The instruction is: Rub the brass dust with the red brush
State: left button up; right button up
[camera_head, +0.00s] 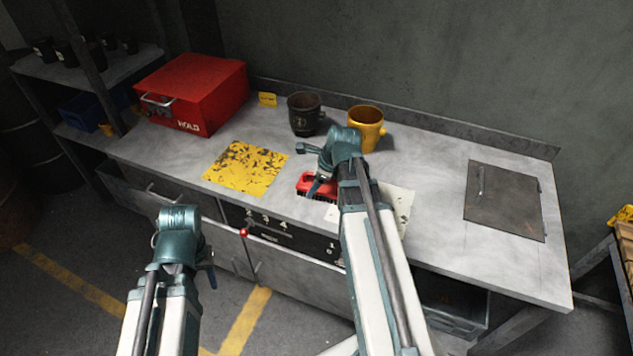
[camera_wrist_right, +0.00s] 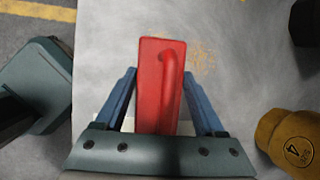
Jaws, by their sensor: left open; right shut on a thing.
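The red brush (camera_head: 315,186) is a flat block with a raised handle, low over the grey worktop. My right gripper (camera_wrist_right: 160,98) is shut on it; in the right wrist view the brush (camera_wrist_right: 152,85) sits between the two blue fingers. The brass dust (camera_wrist_right: 202,66) is a faint yellowish speckle on the worktop beside the brush's right edge in that view. In the head view I cannot make the dust out. Whether the bristles touch the top is hidden. My left gripper (camera_head: 210,274) is open and empty in front of the drawers, away from the brush.
A worn yellow sheet (camera_head: 245,167) lies left of the brush, a pale sheet (camera_head: 402,203) partly under my right arm. A dark cup (camera_head: 304,112) and yellow mug (camera_head: 367,127) stand behind. A red toolbox (camera_head: 195,90) is at left, a metal plate (camera_head: 503,200) at right.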

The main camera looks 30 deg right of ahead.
aim_at(306, 175)
jog(key=shift+w+a, duration=0.55)
jog(key=shift+w, duration=0.2)
jog(key=shift+w+a, duration=0.55)
jog(key=shift+w, duration=0.15)
jog(key=shift+w+a, duration=1.4)
jog(key=shift+w, duration=0.15)
jog(key=shift+w+a, duration=1.35)
jog(key=shift+w, duration=0.25)
jog(key=shift+r, duration=0.1)
notch_tip(306, 175, up, 6)
jog(key=p, duration=0.6)
notch_tip(306, 175, up, 3)
jog(key=p, duration=0.3)
